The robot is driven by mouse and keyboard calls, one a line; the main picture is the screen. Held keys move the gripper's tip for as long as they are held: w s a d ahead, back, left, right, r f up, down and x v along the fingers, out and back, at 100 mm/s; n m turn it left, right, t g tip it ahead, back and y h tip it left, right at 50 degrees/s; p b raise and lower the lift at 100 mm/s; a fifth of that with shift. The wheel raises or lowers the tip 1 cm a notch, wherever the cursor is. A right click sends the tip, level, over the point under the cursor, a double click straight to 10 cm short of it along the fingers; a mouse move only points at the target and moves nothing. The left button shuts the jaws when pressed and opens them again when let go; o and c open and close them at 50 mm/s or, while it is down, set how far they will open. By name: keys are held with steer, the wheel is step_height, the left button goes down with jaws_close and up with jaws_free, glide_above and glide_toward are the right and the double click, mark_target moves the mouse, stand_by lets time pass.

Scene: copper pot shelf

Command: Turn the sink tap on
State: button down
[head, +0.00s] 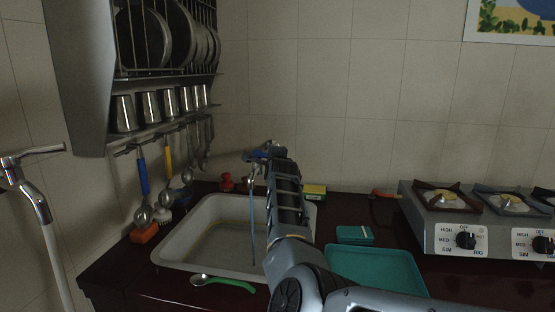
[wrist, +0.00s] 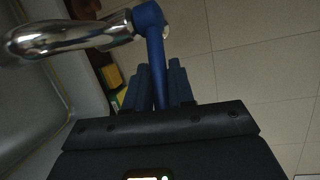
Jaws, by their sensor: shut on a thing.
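The sink tap has a curved chrome spout (wrist: 75,38) and a blue handle (wrist: 150,20) in the wrist view. The handle's blue lever runs down between the two dark fingers of my gripper (wrist: 158,82), which is shut on it. In the head view my gripper (head: 266,152) is at the tap above the right side of the pale sink (head: 172,240). The arm and gripper hide most of the tap there. A thin bluish vertical streak (head: 252,225) runs from below the spout into the sink and looks like water.
A spoon with a green handle (head: 232,283) lies at the sink's front edge. Another chrome tap (head: 36,200) stands at far left.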

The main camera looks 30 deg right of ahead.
steer(key=shift+a+f+m+h, duration=0.2)
steer(key=shift+m+h, duration=0.1)
steer(key=shift+h, duration=0.1)
stand_by(0.3)
steer(key=c, duration=1.1)
jaws_free()
steer(key=shift+r, duration=0.15)
steer(key=shift+s, duration=0.15)
steer(key=shift+b+v, duration=0.5)
steer(key=shift+v, duration=3.3)
steer(key=shift+a+r, duration=0.1)
